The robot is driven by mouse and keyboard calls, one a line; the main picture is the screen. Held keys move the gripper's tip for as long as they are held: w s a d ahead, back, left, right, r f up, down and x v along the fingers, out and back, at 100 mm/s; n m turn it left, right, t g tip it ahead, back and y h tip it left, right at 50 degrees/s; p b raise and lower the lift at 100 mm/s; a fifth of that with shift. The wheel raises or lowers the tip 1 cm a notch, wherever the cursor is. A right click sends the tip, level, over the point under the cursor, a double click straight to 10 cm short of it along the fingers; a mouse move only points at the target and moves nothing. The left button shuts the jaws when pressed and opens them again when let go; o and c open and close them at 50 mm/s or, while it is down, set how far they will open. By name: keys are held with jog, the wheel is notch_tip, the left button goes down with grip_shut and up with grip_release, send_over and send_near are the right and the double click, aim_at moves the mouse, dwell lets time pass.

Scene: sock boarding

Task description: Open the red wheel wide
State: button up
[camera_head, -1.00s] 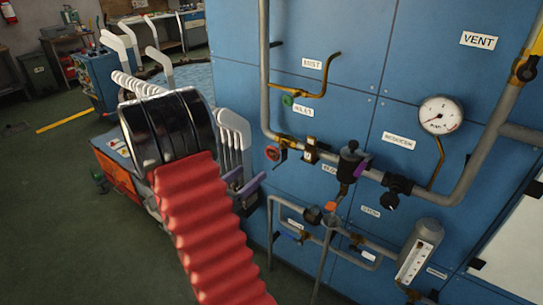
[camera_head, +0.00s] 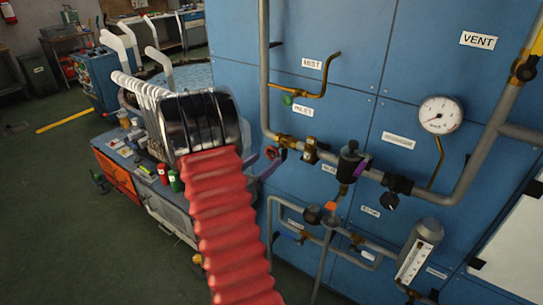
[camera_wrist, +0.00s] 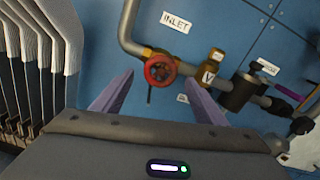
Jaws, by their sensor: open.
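The red wheel (camera_wrist: 160,70) is a small round handwheel on a brass valve of the pipe, beside the INLET label. In the wrist view it lies ahead of and between my two purple fingers. In the head view the red wheel (camera_head: 271,152) is small and partly seen, just past my fingertips. My gripper (camera_wrist: 155,95) is open and empty, its fingers apart to the left and right of the wheel. I cannot tell whether the fingertips touch it. In the head view, my gripper (camera_head: 268,163) is mostly hidden behind my own arm.
A blue panel (camera_head: 330,40) carries grey pipes, a green knob (camera_head: 287,100), a pressure gauge (camera_head: 440,114) and a black-capped valve (camera_head: 350,158). White sock forms (camera_wrist: 60,35) stand close on the left in the wrist view. Open floor (camera_head: 60,220) lies at lower left.

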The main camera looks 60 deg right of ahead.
aim_at(271, 156)
jog(key=shift+s+d, duration=0.2)
jog(key=shift+d, duration=1.1)
jog(key=shift+s+d, duration=0.2)
jog(key=shift+d, duration=1.1)
